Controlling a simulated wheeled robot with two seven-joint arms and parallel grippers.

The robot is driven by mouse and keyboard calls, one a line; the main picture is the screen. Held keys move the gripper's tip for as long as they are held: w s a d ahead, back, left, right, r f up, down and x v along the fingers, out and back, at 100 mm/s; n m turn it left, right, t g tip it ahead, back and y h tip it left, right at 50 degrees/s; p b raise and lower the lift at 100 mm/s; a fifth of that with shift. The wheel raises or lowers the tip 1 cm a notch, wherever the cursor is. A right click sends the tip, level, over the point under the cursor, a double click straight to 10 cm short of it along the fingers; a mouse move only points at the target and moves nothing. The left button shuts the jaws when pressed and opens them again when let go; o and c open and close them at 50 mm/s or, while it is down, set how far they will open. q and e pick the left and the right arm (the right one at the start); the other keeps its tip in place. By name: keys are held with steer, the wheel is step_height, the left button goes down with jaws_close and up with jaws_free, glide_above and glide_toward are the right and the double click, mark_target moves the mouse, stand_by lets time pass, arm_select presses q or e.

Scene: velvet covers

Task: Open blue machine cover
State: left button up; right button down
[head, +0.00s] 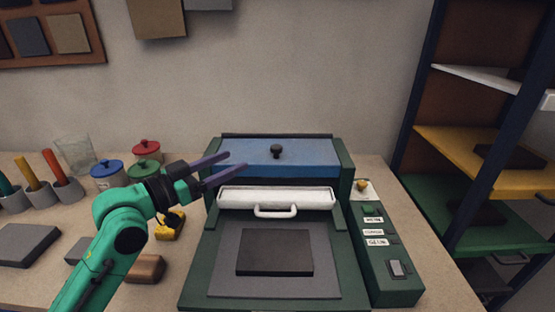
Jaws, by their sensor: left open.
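The blue machine cover (245,158) lies across the back of a dark green machine (195,280), with a black round knob (277,152) on its top. The cover appears shut. My left gripper (236,163) is open, its two purple fingers pointing right near the cover's left end. The fingers seem empty, and the knob is to their right. I cannot tell whether the fingers touch the cover. My right gripper is not in view.
A dark plate (275,252) lies on the grey bed. A control panel (385,250) stands right. Lidded jars (108,175), a glass (75,154) and a yellow tool (170,224) are left. Shelves (490,180) stand far right.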

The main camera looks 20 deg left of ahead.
mark_target(275, 147)
arm_select(q)
steer(key=p+x, duration=0.1)
steer(key=x, duration=0.3)
steer(key=f+p+x, duration=0.1)
steer(key=p+x, duration=0.1)
steer(key=x, duration=0.3)
steer(key=p+x, duration=0.2)
steer(key=x, duration=0.3)
steer(key=shift+w+f, duration=0.15)
steer(key=shift+w, duration=0.1)
steer(key=shift+w+d+f, duration=0.1)
steer(key=shift+w+d, duration=0.1)
steer(key=shift+w, duration=0.05)
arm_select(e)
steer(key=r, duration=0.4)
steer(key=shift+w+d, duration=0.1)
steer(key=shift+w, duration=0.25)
arm_select(q)
steer(key=shift+c, duration=0.3)
jaws_close()
